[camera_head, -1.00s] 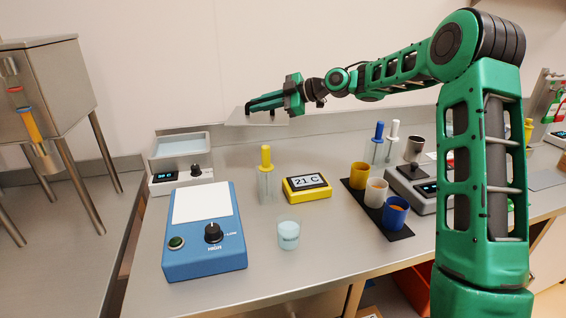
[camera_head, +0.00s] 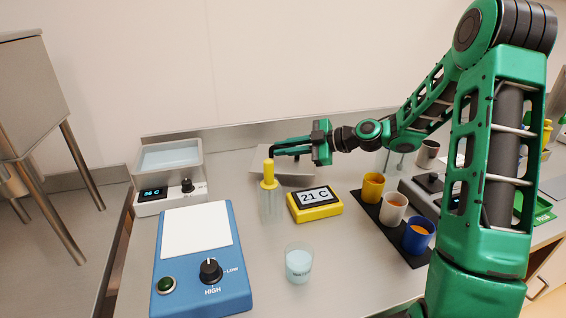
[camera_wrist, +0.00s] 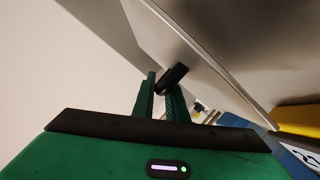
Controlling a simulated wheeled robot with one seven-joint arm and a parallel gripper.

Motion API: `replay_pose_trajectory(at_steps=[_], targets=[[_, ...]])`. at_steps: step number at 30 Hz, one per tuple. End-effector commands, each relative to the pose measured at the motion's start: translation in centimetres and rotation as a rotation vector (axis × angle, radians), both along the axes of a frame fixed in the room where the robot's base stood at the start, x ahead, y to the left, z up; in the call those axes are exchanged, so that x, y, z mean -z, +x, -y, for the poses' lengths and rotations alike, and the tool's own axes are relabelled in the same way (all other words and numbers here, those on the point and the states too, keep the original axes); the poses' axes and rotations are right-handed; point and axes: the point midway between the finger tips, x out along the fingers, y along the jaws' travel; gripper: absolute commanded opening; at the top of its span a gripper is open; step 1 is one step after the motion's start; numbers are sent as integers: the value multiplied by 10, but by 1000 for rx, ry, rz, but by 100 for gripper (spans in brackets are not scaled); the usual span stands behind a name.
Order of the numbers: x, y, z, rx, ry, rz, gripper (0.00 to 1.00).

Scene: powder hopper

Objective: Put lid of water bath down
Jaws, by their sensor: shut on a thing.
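The water bath (camera_head: 168,158) is at the left rear of the bench, open on top, with pale water in it and a lit display on its front. Its lid (camera_head: 259,158) is a flat grey metal plate to the right of the bath, low over the bench near the back wall. My gripper (camera_head: 284,150) is shut on the lid's black handle (camera_wrist: 173,77). The wrist view shows the lid plate (camera_wrist: 215,55) tilted across the picture, with the fingers at its handle. Whether the lid touches the bench cannot be told.
A yellow-topped tube (camera_head: 268,200) stands in front of the lid. A yellow thermometer box (camera_head: 315,204), a beaker (camera_head: 299,263) and a blue hotplate (camera_head: 200,270) are nearer. Coloured cups (camera_head: 394,207) stand on a black mat at right. Bare bench lies between bath and lid.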

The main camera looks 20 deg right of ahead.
Motion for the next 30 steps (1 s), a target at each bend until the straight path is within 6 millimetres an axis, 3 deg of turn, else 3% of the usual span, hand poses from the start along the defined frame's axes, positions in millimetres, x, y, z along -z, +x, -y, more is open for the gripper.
replay_pose_trajectory(at_steps=[12, 23, 24, 25, 30], targets=[[40, 0, 3, 3, 3, -1, 0], [44, 0, 3, 3, 1, 1, 0], [44, 0, 3, 4, 0, 0, 22], [43, 0, 3, 4, 0, 0, 29], [44, 0, 3, 3, 0, -1, 31]])
